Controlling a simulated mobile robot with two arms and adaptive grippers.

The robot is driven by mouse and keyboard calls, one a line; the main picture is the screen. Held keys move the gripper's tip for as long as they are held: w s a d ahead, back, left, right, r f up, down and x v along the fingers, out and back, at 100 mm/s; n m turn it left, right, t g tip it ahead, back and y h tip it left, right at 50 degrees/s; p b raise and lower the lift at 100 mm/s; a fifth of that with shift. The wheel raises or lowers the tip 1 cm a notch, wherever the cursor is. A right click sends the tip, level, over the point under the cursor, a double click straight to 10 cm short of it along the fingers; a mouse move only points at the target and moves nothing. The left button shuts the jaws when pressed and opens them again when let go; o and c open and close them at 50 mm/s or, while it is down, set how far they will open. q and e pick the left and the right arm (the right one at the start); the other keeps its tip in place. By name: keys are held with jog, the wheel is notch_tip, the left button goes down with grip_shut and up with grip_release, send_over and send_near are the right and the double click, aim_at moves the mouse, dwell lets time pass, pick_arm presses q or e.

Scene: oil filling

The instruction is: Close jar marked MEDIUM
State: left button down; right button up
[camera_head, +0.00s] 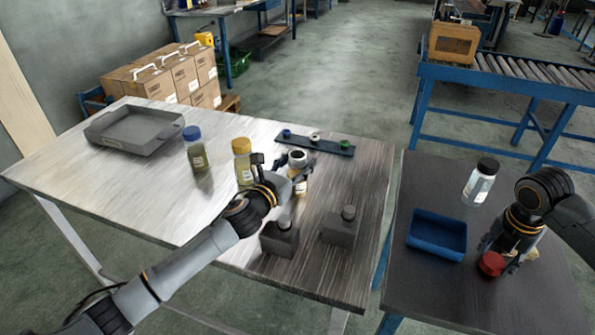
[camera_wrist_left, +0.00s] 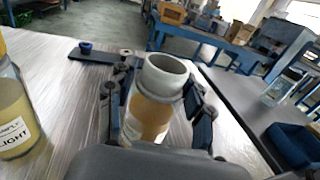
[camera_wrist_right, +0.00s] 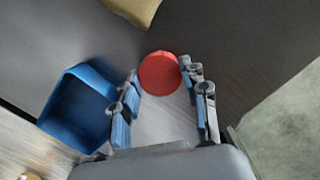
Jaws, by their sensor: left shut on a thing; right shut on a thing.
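My left gripper (camera_head: 290,175) is shut around a jar (camera_head: 301,186) of amber oil at the table's right half. In the left wrist view this jar (camera_wrist_left: 150,118) is upright with a pale, hollow open mouth. Its label is too blurred to read. My right gripper (camera_head: 505,254) is low over the dark right table, with a red lid (camera_head: 491,263) at its fingertips. In the right wrist view the red lid (camera_wrist_right: 160,73) sits between the fingertips of the right gripper (camera_wrist_right: 163,92).
A blue strip (camera_head: 325,146) holds small caps. Blue-lidded (camera_head: 196,150) and yellow-lidded (camera_head: 243,165) jars stand left, the latter labelled LIGHT. Two dark blocks (camera_head: 280,239) (camera_head: 340,228) stand in front. A blue tray (camera_head: 437,236) and black-lidded jar (camera_head: 480,182) are on the right table.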

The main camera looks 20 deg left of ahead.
aim_at(298, 154)
pick_arm(q)
jog(key=shift+r, duration=0.2)
jog(key=shift+r+p, duration=0.35)
jog(key=shift+r, duration=1.15)
pick_arm(e)
jog(key=shift+r, duration=0.35)
jog(key=shift+r+p, duration=0.6)
jog(key=shift+f, duration=0.1)
pick_arm(q)
jog(key=s+a+r, duration=0.3)
jog(key=s+r, duration=0.6)
jog(key=s, duration=0.4)
jog(key=shift+s+a+r+b, duration=0.2)
jog(key=shift+a+r+b, duration=0.1)
jog(key=shift+a, duration=0.1)
pick_arm(e)
jog(key=shift+f, duration=0.2)
pick_arm(q)
jog(key=c, duration=1.3)
grip_release()
grip_shut()
